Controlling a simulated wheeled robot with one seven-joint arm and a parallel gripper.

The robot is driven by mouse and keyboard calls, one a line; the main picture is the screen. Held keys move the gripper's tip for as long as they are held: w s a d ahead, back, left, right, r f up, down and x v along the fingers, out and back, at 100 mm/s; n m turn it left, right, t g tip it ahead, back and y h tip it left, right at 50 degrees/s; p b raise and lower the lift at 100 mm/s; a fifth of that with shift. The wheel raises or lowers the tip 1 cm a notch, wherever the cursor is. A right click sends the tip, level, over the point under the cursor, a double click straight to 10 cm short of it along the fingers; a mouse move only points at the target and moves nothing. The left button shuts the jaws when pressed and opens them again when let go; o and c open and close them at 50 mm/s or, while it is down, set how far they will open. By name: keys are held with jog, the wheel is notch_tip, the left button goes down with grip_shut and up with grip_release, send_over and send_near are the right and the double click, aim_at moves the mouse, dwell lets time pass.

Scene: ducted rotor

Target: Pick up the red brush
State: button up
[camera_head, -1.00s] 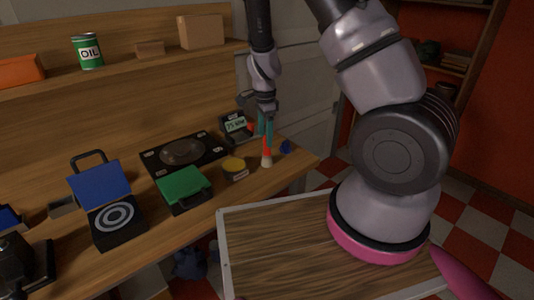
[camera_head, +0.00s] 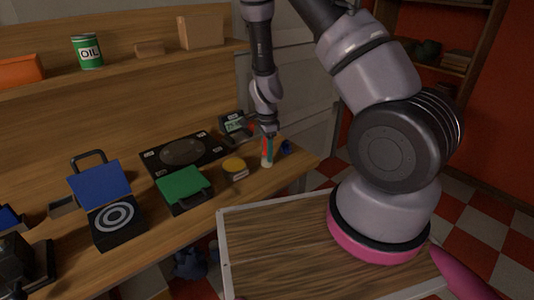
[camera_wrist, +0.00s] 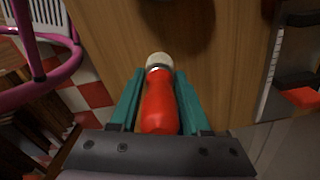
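The red brush (camera_wrist: 159,104) has a red handle and a pale tip. In the wrist view it lies between the two teal fingers of my gripper (camera_wrist: 160,100), with a small gap visible on the finger sides, so the fingers look open around it. In the head view the brush (camera_head: 266,160) stands upright near the right end of the workbench, its pale end down. My gripper (camera_head: 267,142) comes down from above around its upper part, partly hiding the red handle.
A yellow-topped tin (camera_head: 234,166) stands just left of the brush, and a small blue object (camera_head: 285,147) lies to its right. A green case (camera_head: 184,187), a black panel (camera_head: 160,157) and a small display device (camera_head: 234,126) are nearby. The bench's front edge is close.

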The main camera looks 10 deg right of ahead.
grip_shut()
